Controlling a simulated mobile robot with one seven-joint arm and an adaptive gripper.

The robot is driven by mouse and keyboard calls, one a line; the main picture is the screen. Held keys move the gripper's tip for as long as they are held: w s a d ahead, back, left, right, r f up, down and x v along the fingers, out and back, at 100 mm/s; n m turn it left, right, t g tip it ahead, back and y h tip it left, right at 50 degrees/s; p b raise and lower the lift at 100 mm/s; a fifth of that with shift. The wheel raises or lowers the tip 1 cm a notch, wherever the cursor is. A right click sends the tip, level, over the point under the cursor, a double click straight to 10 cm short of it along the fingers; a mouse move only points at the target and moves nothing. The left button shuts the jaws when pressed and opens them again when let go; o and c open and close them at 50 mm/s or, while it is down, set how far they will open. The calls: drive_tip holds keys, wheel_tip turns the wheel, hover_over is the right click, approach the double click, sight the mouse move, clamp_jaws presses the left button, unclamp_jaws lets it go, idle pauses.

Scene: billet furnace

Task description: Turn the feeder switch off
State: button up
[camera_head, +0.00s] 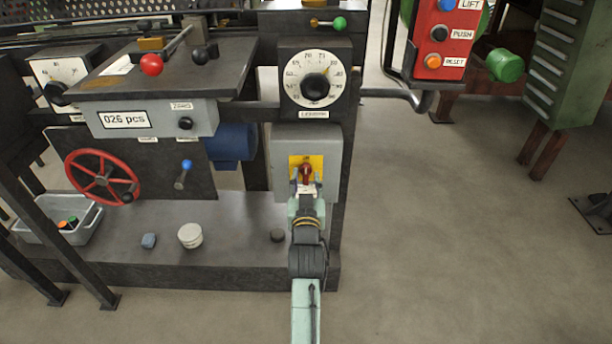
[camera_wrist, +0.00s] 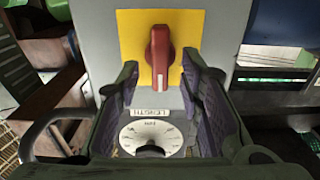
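The feeder switch has a red handle (camera_head: 306,173) on a yellow plate (camera_head: 317,161), set on the front of a grey box (camera_head: 283,150). In the wrist view the red handle (camera_wrist: 160,55) stands about upright in the picture on the yellow plate (camera_wrist: 190,23). My gripper (camera_head: 306,187) is in front of the switch. In the wrist view my gripper (camera_wrist: 160,72) is open, one finger on each side of the handle's lower end in the picture. I see gaps between the fingers and the handle. Any switch lettering is too small or hidden to read.
A white dial (camera_head: 314,82) sits just above the switch box. A red-handled lever (camera_head: 152,65), a red handwheel (camera_head: 103,176) and a blue-tipped lever (camera_head: 183,174) are to the left. A red button panel (camera_head: 436,45) is at upper right.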

drive_tip(key=shift+w, duration=0.55)
clamp_jaws()
